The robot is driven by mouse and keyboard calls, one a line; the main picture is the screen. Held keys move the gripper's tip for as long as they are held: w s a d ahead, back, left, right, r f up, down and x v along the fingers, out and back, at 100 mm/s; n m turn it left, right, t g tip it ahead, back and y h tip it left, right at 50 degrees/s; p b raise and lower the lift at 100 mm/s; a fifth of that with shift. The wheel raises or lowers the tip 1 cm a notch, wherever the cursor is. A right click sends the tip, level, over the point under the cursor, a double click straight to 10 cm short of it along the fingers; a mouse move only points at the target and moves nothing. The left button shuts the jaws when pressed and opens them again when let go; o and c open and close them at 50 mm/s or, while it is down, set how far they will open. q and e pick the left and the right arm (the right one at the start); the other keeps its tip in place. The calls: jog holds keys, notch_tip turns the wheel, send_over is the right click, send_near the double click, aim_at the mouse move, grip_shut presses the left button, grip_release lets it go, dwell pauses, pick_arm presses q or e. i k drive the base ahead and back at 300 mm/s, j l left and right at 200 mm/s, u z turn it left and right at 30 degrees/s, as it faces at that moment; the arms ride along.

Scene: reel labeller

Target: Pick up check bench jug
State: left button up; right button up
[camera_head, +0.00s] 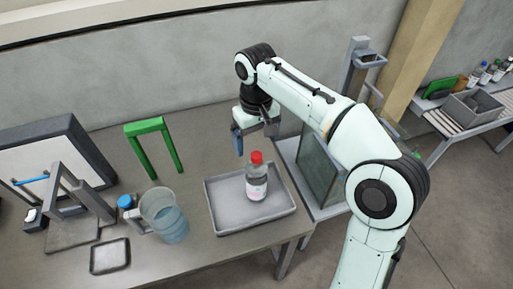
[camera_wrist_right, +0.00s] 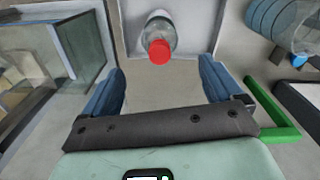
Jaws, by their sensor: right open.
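A clear jug (camera_head: 166,222) with bluish liquid stands on the bench, left of the grey tray (camera_head: 214,207). It also shows in the right wrist view, at the upper right edge (camera_wrist_right: 275,18). My right gripper (camera_head: 238,142) is open and empty, above the bench behind the tray. In the right wrist view its blue fingers are apart (camera_wrist_right: 160,75), with nothing between them. The jug is to the side of the fingers, not between them. My left gripper is not in view.
A red-capped bottle (camera_head: 257,182) stands in the tray, close to my right gripper. A green frame (camera_head: 154,128) stands behind the jug. A blue-capped item (camera_head: 125,202) is beside the jug. A small dark-rimmed dish (camera_head: 110,257) lies at front left.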

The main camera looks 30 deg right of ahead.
aim_at(159, 207)
jog(key=k, duration=1)
